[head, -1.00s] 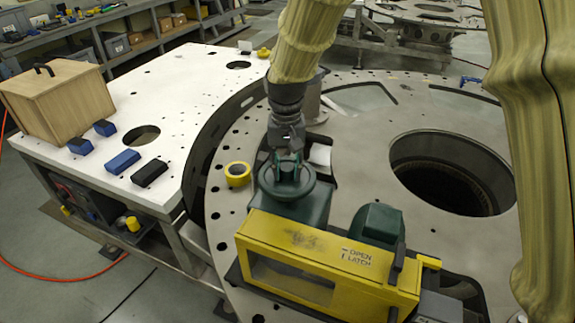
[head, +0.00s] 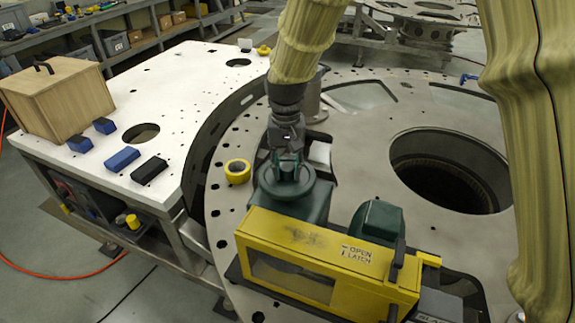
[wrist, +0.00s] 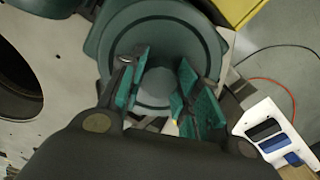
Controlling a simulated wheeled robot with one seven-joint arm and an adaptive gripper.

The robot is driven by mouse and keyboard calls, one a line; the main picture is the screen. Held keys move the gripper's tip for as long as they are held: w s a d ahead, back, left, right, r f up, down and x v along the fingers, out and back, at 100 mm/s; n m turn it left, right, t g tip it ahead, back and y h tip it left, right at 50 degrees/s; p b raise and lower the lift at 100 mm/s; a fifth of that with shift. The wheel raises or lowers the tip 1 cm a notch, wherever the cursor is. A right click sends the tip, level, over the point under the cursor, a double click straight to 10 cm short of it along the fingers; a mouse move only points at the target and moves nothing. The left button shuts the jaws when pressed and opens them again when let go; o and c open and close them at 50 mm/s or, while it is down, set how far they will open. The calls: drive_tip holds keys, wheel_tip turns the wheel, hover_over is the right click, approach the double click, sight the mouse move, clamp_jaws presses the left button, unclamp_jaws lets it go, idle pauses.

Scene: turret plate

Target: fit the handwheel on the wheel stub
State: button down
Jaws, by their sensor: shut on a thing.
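The handwheel (head: 268,188) is a dark green disc with a raised rim, lying about level over the green housing (head: 312,207) of the yellow-guarded machine. It also fills the upper middle of the wrist view (wrist: 118,45). My gripper (head: 289,172) points down at its centre and is shut on its hub. In the wrist view the two green-padded fingers (wrist: 160,88) stand on either side of the hub. The wheel stub is hidden beneath the handwheel. I cannot tell whether the handwheel is seated or just above the housing.
A yellow guard (head: 310,240) marked OPEN LATCH stands just in front of the handwheel. A yellow tape roll (head: 238,171) lies to its left on the round plate (head: 355,140). A large opening (head: 450,170) is at the right. A white table (head: 190,90) holds a wooden box (head: 62,98).

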drive_tip(key=shift+f, duration=0.1)
drive_tip(key=c, duration=1.3)
unclamp_jaws()
drive_tip(key=shift+r+p, duration=3.1)
drive_tip(key=shift+r, duration=2.4)
